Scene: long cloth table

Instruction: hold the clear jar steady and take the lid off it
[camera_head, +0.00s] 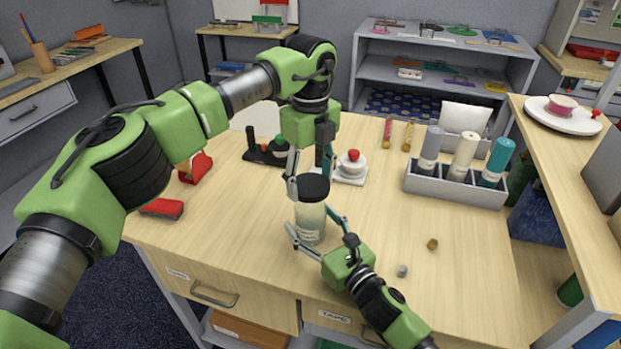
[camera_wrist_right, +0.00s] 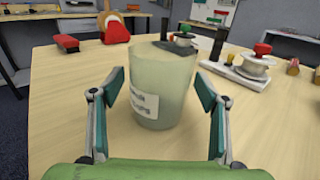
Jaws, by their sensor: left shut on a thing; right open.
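The clear jar (camera_head: 311,222) stands upright on the wooden table and carries a white label. My left gripper (camera_head: 311,178) is shut on the dark lid (camera_head: 313,188) from above. In the head view the lid overlaps the jar's top, so the gap is hard to judge there. In the right wrist view the jar (camera_wrist_right: 152,95) shows its upper rim with no lid on it, and neither the lid nor my left gripper shows. My right gripper (camera_wrist_right: 160,90) is open, with one finger on each side of the jar and small gaps to its wall.
Behind the jar are a white stand with a red knob (camera_head: 352,162) and a black-based item (camera_head: 266,153). A grey holder with bottles (camera_head: 455,187) stands at the right. A red brush (camera_head: 162,208) lies at the left. Two small pieces (camera_head: 433,244) lie near the front right.

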